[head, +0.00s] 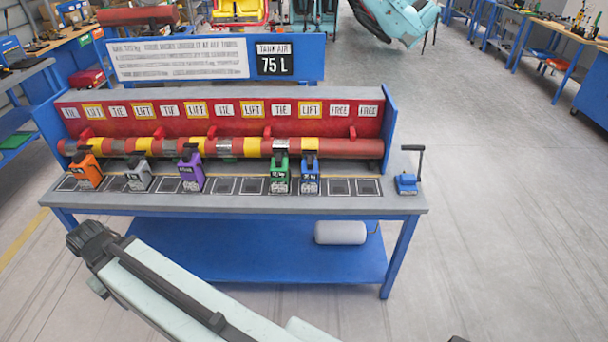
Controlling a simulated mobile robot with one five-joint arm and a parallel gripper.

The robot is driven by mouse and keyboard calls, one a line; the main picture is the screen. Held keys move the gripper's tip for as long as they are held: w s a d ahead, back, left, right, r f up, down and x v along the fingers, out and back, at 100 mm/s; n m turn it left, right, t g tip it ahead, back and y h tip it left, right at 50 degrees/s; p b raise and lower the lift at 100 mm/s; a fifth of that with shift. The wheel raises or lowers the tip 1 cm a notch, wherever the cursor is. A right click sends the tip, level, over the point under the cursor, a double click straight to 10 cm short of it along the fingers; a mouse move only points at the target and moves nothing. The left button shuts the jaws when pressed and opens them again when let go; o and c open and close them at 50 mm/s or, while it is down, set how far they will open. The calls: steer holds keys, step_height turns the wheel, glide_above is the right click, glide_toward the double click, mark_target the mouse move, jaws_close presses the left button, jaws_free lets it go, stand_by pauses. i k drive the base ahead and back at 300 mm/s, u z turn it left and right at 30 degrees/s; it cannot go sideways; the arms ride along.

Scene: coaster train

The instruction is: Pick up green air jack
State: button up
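The green air jack (280,174) stands upright on the bench top, right of the middle of the row, under the red and yellow pipe. A blue jack (310,175) stands close to its right, and a purple jack (191,171) stands farther to its left. My gripper (83,238) is at the lower left, in front of the bench and well away from the green jack. It looks dark and is seen from above and behind, so its fingers cannot be made out.
Orange (88,172) and grey (138,175) jacks stand at the left of the row. A small blue device with a black handle (406,183) is at the bench's right end. A grey tank (340,233) lies on the lower shelf. The floor right of the bench is clear.

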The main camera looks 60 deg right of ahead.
mark_target(280, 172)
steer(key=z, duration=0.45)
steer(key=i, duration=1)
steer(key=u, duration=0.1)
